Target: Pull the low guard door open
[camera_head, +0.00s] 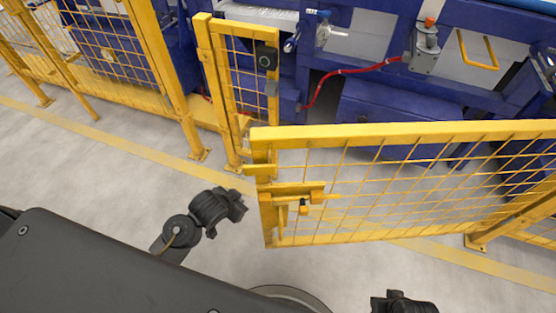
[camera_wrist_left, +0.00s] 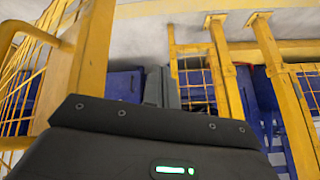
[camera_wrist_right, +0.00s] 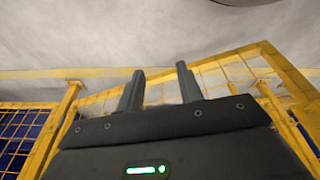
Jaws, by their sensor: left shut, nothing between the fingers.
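The low guard door (camera_head: 400,135) is a yellow frame with wire mesh in the head view. Its latch end, with a yellow handle and bolt (camera_head: 298,192), stands out from the fence line towards me, with a gap to the fence post. My left gripper (camera_head: 241,203) is shut and empty, left of the latch end and apart from it. Its closed fingers show in the left wrist view (camera_wrist_left: 162,87), with a yellow post and a handle-like loop close at left. My right gripper (camera_head: 405,303) is partly cut off at the bottom edge; the right wrist view shows its fingers (camera_wrist_right: 160,82) apart, with nothing between them.
Blue machinery (camera_head: 390,105) with a red hose lies beyond. More yellow fence (camera_head: 105,45) runs left. The grey floor (camera_head: 110,165) in front is clear.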

